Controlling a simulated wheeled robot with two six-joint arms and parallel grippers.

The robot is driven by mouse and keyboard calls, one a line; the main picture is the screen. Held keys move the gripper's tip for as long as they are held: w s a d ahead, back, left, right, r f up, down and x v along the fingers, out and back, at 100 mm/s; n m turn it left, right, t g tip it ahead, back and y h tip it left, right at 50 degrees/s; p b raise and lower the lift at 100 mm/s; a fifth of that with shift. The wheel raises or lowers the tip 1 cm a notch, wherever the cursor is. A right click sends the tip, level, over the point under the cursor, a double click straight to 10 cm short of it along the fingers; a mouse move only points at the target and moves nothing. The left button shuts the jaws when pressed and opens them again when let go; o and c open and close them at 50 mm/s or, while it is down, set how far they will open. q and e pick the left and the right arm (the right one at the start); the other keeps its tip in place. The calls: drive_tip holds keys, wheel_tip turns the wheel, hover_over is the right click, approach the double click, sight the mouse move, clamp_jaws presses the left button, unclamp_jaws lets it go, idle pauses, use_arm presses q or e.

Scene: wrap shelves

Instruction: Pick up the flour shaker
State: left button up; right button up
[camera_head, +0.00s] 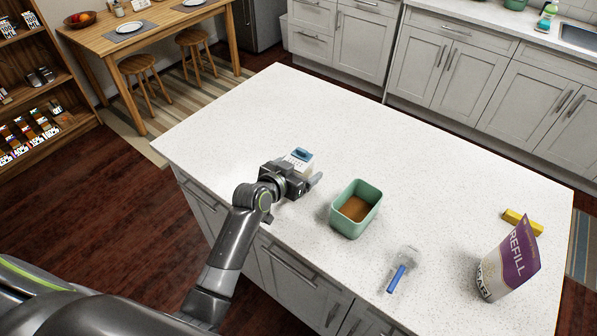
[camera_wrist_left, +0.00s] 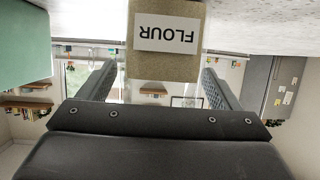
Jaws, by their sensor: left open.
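The flour shaker (camera_head: 301,157) is a small pale container with a blue top, on the white island counter just beyond my left gripper (camera_head: 299,172) in the head view. Its lower part is hidden behind the gripper there. In the left wrist view the beige flour shaker (camera_wrist_left: 136,65) appears upside down, with a white FLOUR label. My left gripper (camera_wrist_left: 159,70) is open, and its two fingers show on either side of the shaker with gaps. I cannot tell how far the shaker is between the fingers. My right gripper is not in view.
A green tin with brown contents (camera_head: 347,228) stands right of my left gripper. The island's far part (camera_head: 400,150) is clear.

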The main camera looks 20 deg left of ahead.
use_arm(q)
drive_tip(key=shift+c, duration=0.2)
drive_tip(key=c, duration=1.2)
drive_tip(key=shift+r, duration=0.15)
